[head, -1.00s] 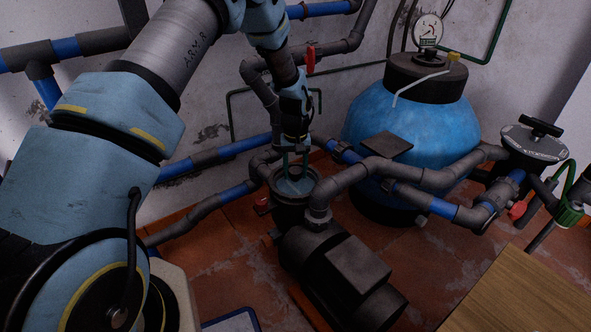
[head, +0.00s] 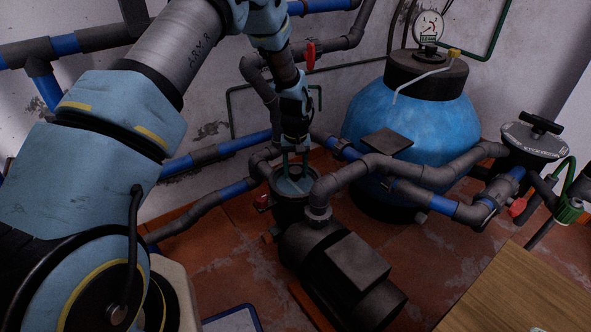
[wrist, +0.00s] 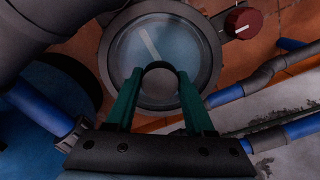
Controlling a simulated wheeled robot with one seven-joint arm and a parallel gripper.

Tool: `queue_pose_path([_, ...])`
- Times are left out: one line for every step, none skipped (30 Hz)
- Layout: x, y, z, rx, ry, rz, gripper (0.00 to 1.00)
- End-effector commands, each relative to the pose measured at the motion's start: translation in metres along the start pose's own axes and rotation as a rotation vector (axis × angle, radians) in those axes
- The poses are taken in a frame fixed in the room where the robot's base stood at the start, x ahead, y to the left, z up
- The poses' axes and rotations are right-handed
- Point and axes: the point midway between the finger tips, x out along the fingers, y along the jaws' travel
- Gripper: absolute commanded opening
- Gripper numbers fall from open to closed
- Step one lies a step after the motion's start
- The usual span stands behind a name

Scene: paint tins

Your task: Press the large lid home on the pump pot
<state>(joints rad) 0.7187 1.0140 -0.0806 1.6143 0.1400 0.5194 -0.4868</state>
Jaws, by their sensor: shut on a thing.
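The pump pot (head: 291,210) is a dark upright cup at the front of the black pump. The large lid, a clear bluish disc (wrist: 194,62), lies over the pot mouth inside a dark round rim in the wrist view. In the head view the lid (head: 302,187) shows as a pale disc at the pot top, partly behind the fingers. My gripper (wrist: 157,78) has its two green fingers shut on the dark knob at the lid's middle. In the head view my gripper (head: 294,172) points down over the pot. I cannot tell how deep the lid sits.
The black pump motor (head: 347,275) lies in front of the pot. A grey pipe (head: 350,175) rises close at the pot's right. A red knob (wrist: 244,22) is beside the pot. The blue filter tank (head: 410,130) stands behind right, and a wooden top (head: 530,290) is front right.

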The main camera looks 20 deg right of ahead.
Motion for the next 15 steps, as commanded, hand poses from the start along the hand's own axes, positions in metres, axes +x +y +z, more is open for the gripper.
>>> queue_pose_path([-0.0004,0.0001,-0.0004,0.000,0.001,0.000,0.07])
queue_pose_path([-0.0003,0.0001,-0.0003,0.000,0.001,0.000,0.07])
queue_pose_path([-0.0002,0.0001,-0.0003,0.000,0.001,0.000,0.07])
queue_pose_path([0.0001,0.0001,-0.0003,0.000,0.001,0.000,0.07])
queue_pose_path([0.0006,0.0001,-0.0002,0.000,0.001,0.000,0.07])
queue_pose_path([0.0015,0.0001,-0.0002,0.000,0.001,0.000,0.07])
queue_pose_path([0.0022,0.0001,-0.0002,0.000,0.001,0.000,0.07])
queue_pose_path([0.0030,0.0001,-0.0002,0.000,0.001,0.000,0.07])
queue_pose_path([0.0040,0.0001,-0.0001,-0.001,0.000,0.000,0.07])
queue_pose_path([0.0034,0.0001,-0.0003,-0.001,0.001,0.000,0.57])
queue_pose_path([0.0034,0.0001,-0.0003,-0.001,0.001,0.000,0.60])
queue_pose_path([0.0035,0.0000,-0.0002,-0.001,0.001,0.000,0.65])
queue_pose_path([0.0035,0.0000,-0.0002,0.000,0.001,0.000,0.68])
queue_pose_path([0.0035,0.0000,-0.0001,0.000,0.001,0.000,0.72])
queue_pose_path([0.0035,0.0000,-0.0001,0.000,0.000,0.000,0.76])
